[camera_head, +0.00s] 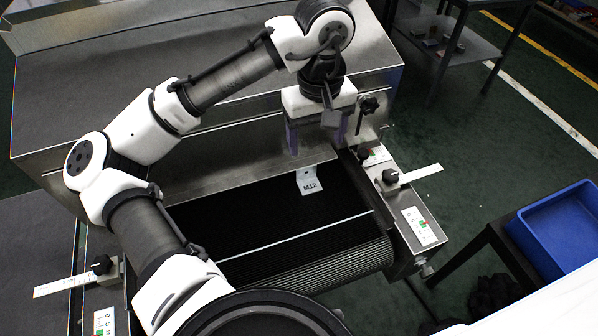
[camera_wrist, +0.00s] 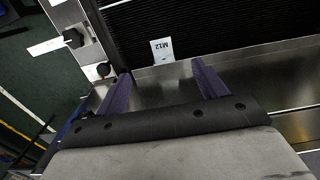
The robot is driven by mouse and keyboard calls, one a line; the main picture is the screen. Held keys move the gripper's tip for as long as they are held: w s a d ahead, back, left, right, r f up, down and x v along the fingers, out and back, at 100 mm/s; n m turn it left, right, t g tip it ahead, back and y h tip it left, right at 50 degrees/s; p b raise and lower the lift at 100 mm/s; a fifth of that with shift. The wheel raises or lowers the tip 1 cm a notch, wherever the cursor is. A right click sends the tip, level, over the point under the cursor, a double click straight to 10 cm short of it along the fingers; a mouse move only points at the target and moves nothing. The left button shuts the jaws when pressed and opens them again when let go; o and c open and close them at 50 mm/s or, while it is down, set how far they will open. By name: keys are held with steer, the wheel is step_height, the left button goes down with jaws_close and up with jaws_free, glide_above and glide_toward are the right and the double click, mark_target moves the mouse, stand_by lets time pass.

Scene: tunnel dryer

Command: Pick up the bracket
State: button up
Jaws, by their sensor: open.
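The bracket (camera_head: 308,181) is a small pale plate marked M12. It lies on the black ribbed conveyor belt, near the dryer's metal front and toward the belt's right side. In the wrist view the bracket (camera_wrist: 162,50) shows beyond the fingertips, roughly between their lines. My gripper (camera_head: 325,135) is above the metal edge behind the belt, pointing down. In the wrist view my gripper (camera_wrist: 160,70) has its two purple fingers spread wide, with nothing between them. The fingers are apart from the bracket.
A side rail with black knobs (camera_head: 390,176) and a white strip borders the belt's right side. The dryer's steel housing (camera_head: 150,75) stands behind. A blue bin (camera_head: 555,228) is at the right. A table with small parts (camera_head: 440,40) stands at the back right. The belt around the bracket is clear.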

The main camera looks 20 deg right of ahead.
mark_target(312, 190)
steer(key=f, duration=1.5)
steer(key=shift+w+f, duration=0.2)
steer(key=shift+w, duration=0.2)
steer(key=c, duration=1.1)
steer(key=shift+s+r, duration=0.1)
steer(key=shift+r, duration=0.05)
steer(key=shift+s+r, duration=0.2)
steer(key=s+r, duration=0.2)
steer(key=s, duration=0.2)
steer(key=s+r, duration=0.3)
steer(key=s, duration=0.2)
steer(key=s+r, duration=0.2)
steer(key=s, duration=0.2)
steer(key=shift+s+d+r, duration=0.2)
